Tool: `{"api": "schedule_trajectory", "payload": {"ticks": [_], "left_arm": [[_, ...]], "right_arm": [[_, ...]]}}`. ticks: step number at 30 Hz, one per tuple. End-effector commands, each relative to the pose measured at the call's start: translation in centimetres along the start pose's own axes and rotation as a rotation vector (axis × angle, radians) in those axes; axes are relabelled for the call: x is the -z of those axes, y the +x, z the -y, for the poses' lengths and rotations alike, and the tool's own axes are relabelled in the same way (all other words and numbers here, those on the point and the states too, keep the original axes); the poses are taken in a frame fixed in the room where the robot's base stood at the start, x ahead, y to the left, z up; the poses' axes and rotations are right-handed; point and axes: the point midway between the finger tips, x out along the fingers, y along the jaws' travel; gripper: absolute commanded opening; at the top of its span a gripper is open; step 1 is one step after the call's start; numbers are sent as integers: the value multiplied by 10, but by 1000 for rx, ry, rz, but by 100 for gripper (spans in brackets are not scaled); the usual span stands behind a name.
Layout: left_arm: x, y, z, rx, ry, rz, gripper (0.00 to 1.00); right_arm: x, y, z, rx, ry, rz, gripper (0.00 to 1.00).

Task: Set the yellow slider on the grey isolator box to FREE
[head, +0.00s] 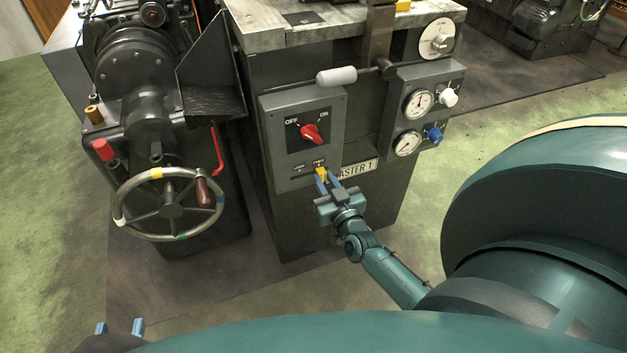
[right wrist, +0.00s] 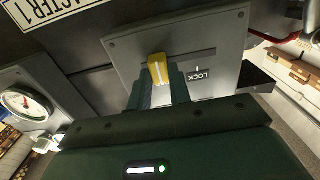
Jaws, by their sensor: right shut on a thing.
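The grey isolator box (head: 335,148) is on the front of the dark machine cabinet and carries a red rotary switch (head: 311,134) between OFF and ON marks. Below it, the yellow slider (head: 321,174) is at the right end of its slot, away from the LOCK label. In the right wrist view, upside down, the yellow slider (right wrist: 158,70) stands left of LOCK (right wrist: 201,75). My right gripper (head: 328,178) is shut on the slider, fingers on both sides; its fingers hide part of the slot. My left gripper (head: 119,327) shows only two blue fingertips, apart and empty, at the bottom left.
A handwheel (head: 168,204) with a brown grip stands left of the cabinet. A lever with a pale handle (head: 337,76) sticks out above the box. Gauges (head: 419,103) with white and blue knobs are to the right. The green floor in front is clear.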

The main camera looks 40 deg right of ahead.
Motion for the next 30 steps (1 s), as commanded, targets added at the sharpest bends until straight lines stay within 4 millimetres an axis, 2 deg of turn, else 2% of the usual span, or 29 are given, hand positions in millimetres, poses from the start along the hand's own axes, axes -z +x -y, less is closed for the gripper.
{"api": "schedule_trajectory", "payload": {"ticks": [1, 7, 8, 16, 25, 30], "left_arm": [[0, 0, 0, 0, -1, 2, 36], [0, 0, 0, 0, -1, 1, 36], [0, 0, 0, 0, -1, 1, 36], [0, 0, 0, 0, -1, 1, 36], [1, 0, 0, -1, -3, 2, 36], [3, -3, 0, -5, -19, 42, 36]], "right_arm": [[1, 1, -5, -6, -2, -2, 0], [1, 1, -7, -10, -1, -3, 0], [1, 1, -7, -10, -1, -4, 21], [1, 1, -6, -9, -1, -3, 42], [0, -4, -4, -6, 0, -1, 42], [2, -29, -4, -5, 0, 2, 42]]}}
